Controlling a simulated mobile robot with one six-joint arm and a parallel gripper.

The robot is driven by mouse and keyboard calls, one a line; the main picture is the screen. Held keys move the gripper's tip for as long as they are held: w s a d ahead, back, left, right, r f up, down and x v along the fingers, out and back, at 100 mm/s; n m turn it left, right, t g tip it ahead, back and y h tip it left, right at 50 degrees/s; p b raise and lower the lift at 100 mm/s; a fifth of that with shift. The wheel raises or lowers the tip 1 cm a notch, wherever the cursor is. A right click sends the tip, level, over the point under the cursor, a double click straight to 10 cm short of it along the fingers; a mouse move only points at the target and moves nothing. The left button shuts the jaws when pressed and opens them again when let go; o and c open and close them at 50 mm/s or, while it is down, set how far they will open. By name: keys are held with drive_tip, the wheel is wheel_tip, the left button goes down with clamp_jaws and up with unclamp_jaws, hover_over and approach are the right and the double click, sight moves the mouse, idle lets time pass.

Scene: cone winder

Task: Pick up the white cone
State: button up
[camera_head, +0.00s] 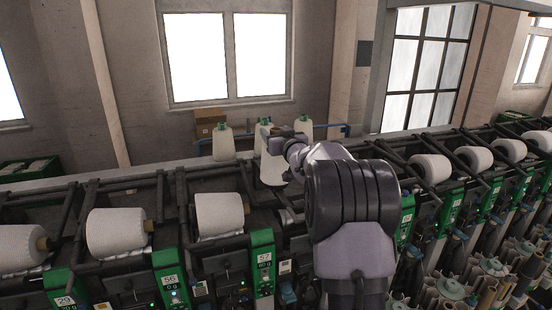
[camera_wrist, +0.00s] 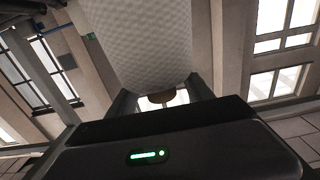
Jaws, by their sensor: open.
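A white cone (camera_wrist: 145,40) with a dimpled surface fills the upper middle of the wrist view. The brown end of its core (camera_wrist: 160,98) faces my gripper (camera_wrist: 162,100). The two open fingers show on either side of this core end; I cannot tell whether they touch the cone. In the head view my gripper (camera_head: 283,143) is at the middle, in front of a white cone (camera_head: 272,170) that is partly hidden by my arm. Other white cones lie in the winder row, such as one at the left (camera_head: 116,232) and one near the middle (camera_head: 220,213).
Cones with green tops, one of them at the left (camera_head: 223,143), stand upright behind the machine row. A cardboard box (camera_head: 209,122) is at the back. Dark machine frames and green numbered panels (camera_head: 263,262) line the front. More cones (camera_head: 431,167) lie to the right.

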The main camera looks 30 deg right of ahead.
drive_tip(key=shift+s+r, duration=0.1)
drive_tip(key=shift+s, duration=0.1)
drive_tip(key=shift+s+a, duration=0.1)
drive_tip(key=c, duration=0.4)
clamp_jaws()
